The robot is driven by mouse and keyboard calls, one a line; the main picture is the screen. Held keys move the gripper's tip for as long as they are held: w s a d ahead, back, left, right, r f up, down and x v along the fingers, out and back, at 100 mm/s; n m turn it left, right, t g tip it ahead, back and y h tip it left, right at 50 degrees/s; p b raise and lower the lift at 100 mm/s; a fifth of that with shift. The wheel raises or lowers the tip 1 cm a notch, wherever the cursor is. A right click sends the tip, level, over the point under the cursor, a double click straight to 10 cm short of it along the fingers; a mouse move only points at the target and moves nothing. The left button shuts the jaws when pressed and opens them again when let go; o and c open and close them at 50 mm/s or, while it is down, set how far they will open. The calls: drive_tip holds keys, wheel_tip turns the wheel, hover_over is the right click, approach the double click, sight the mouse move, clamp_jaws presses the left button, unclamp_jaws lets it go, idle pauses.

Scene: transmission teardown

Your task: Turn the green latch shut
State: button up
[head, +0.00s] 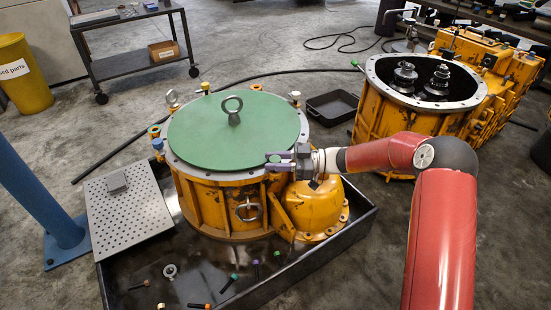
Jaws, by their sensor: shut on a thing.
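The orange transmission housing (215,205) stands in a black tray, with a flat green cover (210,135) on its top. My gripper (275,160) is at the right front edge of the housing's rim, reaching in from the right. Its purple-grey fingers are shut on a small piece that looks green, taken to be the green latch (274,158). The fingers hide most of this piece, so I cannot tell which way it is turned.
Other coloured fittings, such as a blue one (157,144), sit around the rim. Loose bolts lie in the black tray (340,238). An open orange housing (385,120) stands at right.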

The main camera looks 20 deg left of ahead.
drive_tip(key=shift+a+r+n+g+h, duration=0.15)
drive_tip(key=shift+r+n+g+h, duration=0.15)
drive_tip(key=shift+n+g, duration=0.45)
drive_tip(key=o, duration=0.9)
drive_tip(key=shift+f, duration=0.15)
drive_tip(key=shift+o, duration=0.2)
drive_tip(key=v, duration=0.7)
drive_tip(key=shift+w+d, duration=0.25)
drive_tip(key=shift+d, duration=0.1)
